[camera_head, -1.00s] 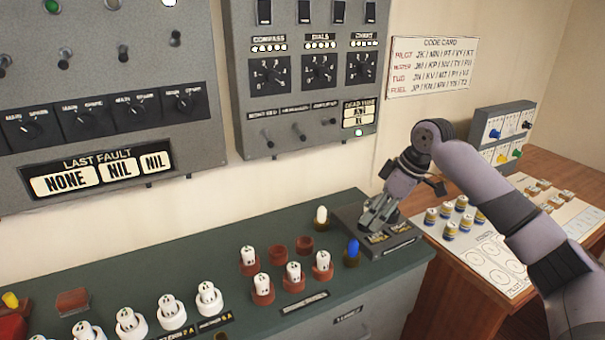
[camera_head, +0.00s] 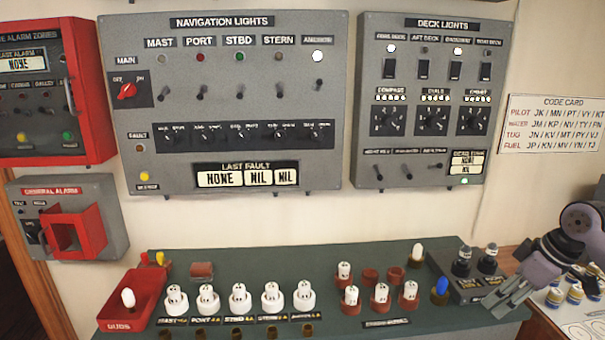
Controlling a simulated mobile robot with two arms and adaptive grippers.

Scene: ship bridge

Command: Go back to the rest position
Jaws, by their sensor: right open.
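My right gripper (camera_head: 494,304) is at the lower right, its arm coming in from the right edge. Its grey fingers point down and left, open, with nothing seen between them. They overlap the right part of the black stand (camera_head: 462,289) in the picture; I cannot tell whether they touch it. Two dark-bodied plugs (camera_head: 462,262) stand upright on that stand, left of my wrist. My left gripper is not in view.
The green console top (camera_head: 340,262) carries several white bulbs, brown sockets, a blue bulb (camera_head: 440,290) and a red bin (camera_head: 115,308). The navigation lights panel (camera_head: 330,80) and deck lights panel (camera_head: 422,150) hang behind. A white board (camera_head: 580,330) lies at lower right.

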